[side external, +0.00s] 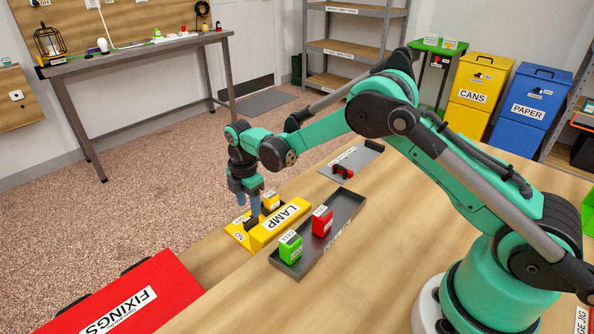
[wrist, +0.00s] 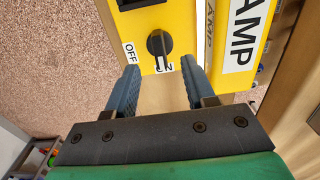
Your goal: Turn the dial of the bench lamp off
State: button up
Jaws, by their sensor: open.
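The yellow bench lamp control box (side external: 285,233), labelled LAMP, sits at the far edge of the bench. It also fills the top of the wrist view (wrist: 186,22). Its round black dial (wrist: 160,43) has a raised grip, with a pale pointer line towards the ON label (wrist: 164,68). The OFF label (wrist: 130,53) is to the left of the dial. My gripper (side external: 249,203) is above the dial end of the box, pointing down. In the wrist view its two blue fingers (wrist: 159,75) are apart and empty, below and either side of the dial, not visibly touching it.
A dark tray (side external: 329,233) with a green block (side external: 290,247) and a red block (side external: 322,221) lies beside the box. A red FIXINGS case (side external: 140,290) is at the front left.

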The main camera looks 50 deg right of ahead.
aim_at(251, 217)
jog(key=shift+f, duration=2.5)
grip_shut()
